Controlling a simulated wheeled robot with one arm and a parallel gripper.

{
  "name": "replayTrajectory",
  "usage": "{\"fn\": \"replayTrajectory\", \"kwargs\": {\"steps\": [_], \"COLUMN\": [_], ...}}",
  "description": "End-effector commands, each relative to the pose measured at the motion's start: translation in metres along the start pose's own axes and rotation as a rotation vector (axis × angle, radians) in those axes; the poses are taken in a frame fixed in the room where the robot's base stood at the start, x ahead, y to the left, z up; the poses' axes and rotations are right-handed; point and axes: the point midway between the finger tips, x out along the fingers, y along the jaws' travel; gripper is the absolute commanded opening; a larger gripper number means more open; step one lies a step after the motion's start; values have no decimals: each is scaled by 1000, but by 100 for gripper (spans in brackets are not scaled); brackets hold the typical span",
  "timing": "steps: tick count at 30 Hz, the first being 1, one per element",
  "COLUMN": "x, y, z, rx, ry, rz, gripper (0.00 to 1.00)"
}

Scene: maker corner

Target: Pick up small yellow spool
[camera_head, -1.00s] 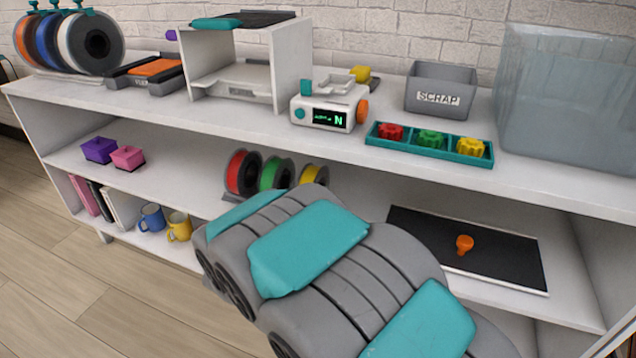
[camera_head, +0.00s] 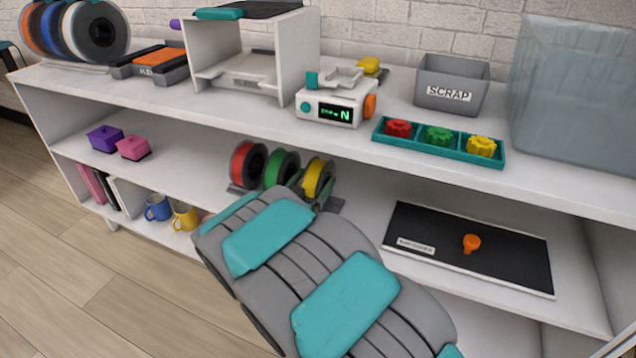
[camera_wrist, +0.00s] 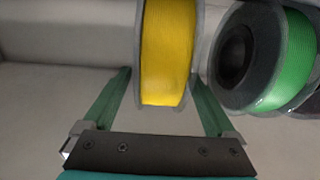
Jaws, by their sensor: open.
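The small yellow spool (camera_head: 317,178) stands on the middle shelf, at the right end of a row with a green spool (camera_head: 282,168) and a red spool (camera_head: 248,165). My gripper (camera_wrist: 165,88) is open, with one green finger on each side of the yellow spool. I cannot tell whether the fingers touch it. In the head view my arm partly hides the spool's lower part.
A black mat (camera_head: 420,225) with an orange knob (camera_head: 471,242) lies to the right on the shelf. The upper board (camera_head: 400,165) overhangs the spools. Purple (camera_head: 105,139) and pink (camera_head: 133,148) boxes sit at left. Mugs (camera_head: 184,217) stand below.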

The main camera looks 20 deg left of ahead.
Motion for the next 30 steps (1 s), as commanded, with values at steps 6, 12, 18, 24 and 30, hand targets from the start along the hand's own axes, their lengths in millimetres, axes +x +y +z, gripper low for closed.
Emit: {"fn": "replayTrajectory", "kwargs": {"steps": [6, 12, 18, 24, 30], "x": [12, 12, 12, 12, 12], "y": [-1, -1, -1, -1, -1], "z": [0, 0, 0, 0, 0], "rx": [0, 0, 1, 1, 1], "ry": [2, 2, 1, 1, 1], "rz": [-1, -1, -1, -1, -1], "gripper": [91, 89, 66, 44, 22]}}
